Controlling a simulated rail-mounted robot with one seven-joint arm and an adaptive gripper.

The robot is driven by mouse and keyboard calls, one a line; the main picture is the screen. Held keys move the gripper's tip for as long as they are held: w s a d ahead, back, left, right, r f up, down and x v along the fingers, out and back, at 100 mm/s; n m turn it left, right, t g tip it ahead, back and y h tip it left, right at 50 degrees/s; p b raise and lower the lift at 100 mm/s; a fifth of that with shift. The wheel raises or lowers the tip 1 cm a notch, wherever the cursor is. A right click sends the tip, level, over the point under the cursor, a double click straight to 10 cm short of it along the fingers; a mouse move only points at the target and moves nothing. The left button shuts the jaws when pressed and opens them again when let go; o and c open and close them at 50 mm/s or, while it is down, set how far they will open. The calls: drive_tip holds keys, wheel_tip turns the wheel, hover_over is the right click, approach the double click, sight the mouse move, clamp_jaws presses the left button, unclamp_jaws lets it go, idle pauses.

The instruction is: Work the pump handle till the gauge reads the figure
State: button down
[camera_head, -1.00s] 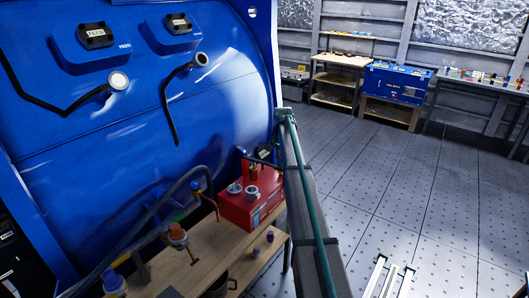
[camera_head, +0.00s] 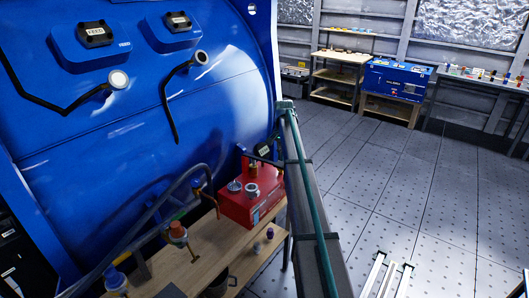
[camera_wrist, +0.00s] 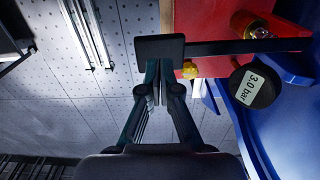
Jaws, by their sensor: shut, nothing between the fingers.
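The red pump (camera_head: 238,208) sits on the wooden bench in the head view, with round silver fittings on top. Its red body (camera_wrist: 215,18) fills the upper right of the wrist view. The dark pump handle (camera_wrist: 225,47) runs sideways there, ending in a broad black pad. My gripper (camera_wrist: 157,66) is shut and empty, its fingertips at the pad's edge; I cannot tell whether they touch. No gauge needle is readable.
A blue tank (camera_head: 130,130) stands behind the bench (camera_head: 205,245). Hoses and valve fittings (camera_head: 178,233) crowd the bench's left side. A brass fitting (camera_wrist: 258,28) is beside the handle. White rails (camera_head: 388,275) lie on the floor at right.

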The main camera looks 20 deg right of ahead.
drive_tip(key=shift+r, duration=0.1)
drive_tip(key=shift+r+p, duration=1.15)
drive_tip(key=shift+r, duration=1.3)
